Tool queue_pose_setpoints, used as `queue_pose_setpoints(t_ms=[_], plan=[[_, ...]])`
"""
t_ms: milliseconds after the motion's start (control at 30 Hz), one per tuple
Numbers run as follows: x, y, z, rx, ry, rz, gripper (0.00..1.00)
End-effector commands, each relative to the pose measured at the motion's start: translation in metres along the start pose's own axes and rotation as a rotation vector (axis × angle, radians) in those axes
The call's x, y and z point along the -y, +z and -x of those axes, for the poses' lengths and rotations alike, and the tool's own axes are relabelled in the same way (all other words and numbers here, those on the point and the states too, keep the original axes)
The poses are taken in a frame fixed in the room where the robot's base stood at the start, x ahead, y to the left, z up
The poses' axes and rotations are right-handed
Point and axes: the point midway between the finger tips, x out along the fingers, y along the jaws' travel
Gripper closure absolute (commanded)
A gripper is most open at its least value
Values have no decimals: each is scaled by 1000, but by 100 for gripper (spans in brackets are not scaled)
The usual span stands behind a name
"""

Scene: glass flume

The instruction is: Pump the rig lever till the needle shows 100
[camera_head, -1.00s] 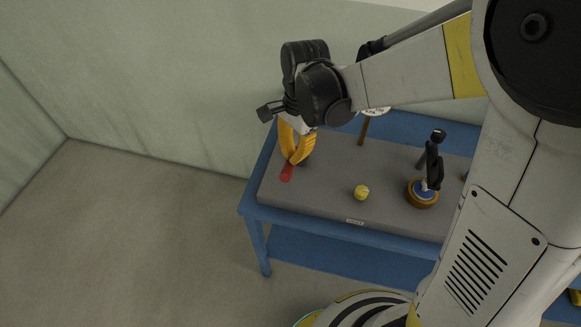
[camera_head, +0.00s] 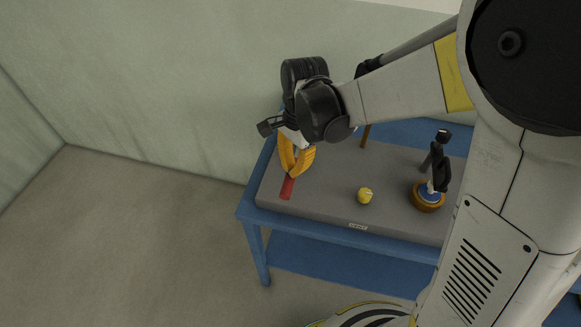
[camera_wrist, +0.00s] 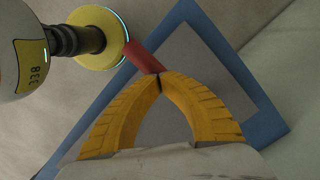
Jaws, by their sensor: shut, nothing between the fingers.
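A red bar (camera_head: 287,188), which looks like the lever's handle, shows at the left end of the grey bench top. In the wrist view the red bar (camera_wrist: 143,57) runs up to my fingertips. My gripper (camera_head: 292,174) has yellow fingers that meet at their tips (camera_wrist: 160,80), with nothing between them. The tips are right at the near end of the red bar in the wrist view; I cannot tell whether they touch it. The rest of the lever is hidden behind my fingers. A brown post (camera_head: 366,135) stands behind my wrist; no dial face or needle is readable.
The grey slab (camera_head: 330,205) lies on a blue table (camera_head: 300,228) against a pale wall. A yellow ball-like knob (camera_head: 365,195) and a round brown-and-blue base (camera_head: 428,196) with a black upright part (camera_head: 439,165) are to the right. The floor at left is clear.

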Motion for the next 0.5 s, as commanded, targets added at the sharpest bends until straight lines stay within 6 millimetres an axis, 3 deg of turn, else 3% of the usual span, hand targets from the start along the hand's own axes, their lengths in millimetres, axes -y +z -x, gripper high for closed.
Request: queue_pose_setpoints(t_ms=[333, 500], plan=[[0, -1, 2, -1, 0, -1, 100], [0, -15, 9, -1, 0, -4, 100]])
